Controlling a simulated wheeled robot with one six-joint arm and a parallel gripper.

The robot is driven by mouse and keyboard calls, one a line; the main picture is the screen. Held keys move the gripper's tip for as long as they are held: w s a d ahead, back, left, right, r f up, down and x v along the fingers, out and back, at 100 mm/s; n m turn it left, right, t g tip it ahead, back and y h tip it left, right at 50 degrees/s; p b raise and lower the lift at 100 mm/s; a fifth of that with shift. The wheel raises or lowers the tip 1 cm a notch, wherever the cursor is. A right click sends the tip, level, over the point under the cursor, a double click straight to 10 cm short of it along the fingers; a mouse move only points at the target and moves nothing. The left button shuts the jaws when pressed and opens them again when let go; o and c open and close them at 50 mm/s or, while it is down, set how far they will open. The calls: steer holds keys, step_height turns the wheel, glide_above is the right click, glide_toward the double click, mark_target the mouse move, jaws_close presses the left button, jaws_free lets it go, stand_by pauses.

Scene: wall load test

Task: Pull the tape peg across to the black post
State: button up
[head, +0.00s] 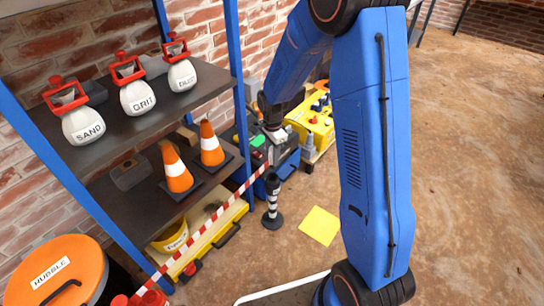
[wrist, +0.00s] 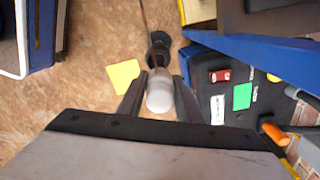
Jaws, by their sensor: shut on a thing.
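My gripper (head: 274,137) is at the far end of the red-and-white striped tape (head: 212,220), close above the black post. In the wrist view, its two dark fingers (wrist: 159,97) are shut on a pale, rounded tape peg (wrist: 160,92). The tape runs taut from the red posts at the lower left up to my gripper; in the wrist view it is a thin line. The black post (head: 272,203) with white bands stands upright on a round base on the floor. In the wrist view the post (wrist: 158,52) shows just beyond the peg, partly hidden by it.
A blue-framed shelf (head: 130,115) with weighted bags and orange cones (head: 175,168) stands along the brick wall at left. A blue machine (wrist: 235,85) with coloured labels is close right of my gripper. A yellow square (head: 320,225) lies on the floor; open floor lies right.

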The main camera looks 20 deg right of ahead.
mark_target(272, 168)
steer(key=shift+s+a+r+m, duration=0.1)
steer(key=shift+s+a+m, duration=0.05)
steer(key=shift+s+m, duration=0.3)
steer(key=shift+w+f, duration=0.1)
steer(key=shift+f, duration=3.5)
steer(key=shift+f, duration=0.7)
steer(key=o, duration=1.7)
steer(key=shift+r, duration=3.55)
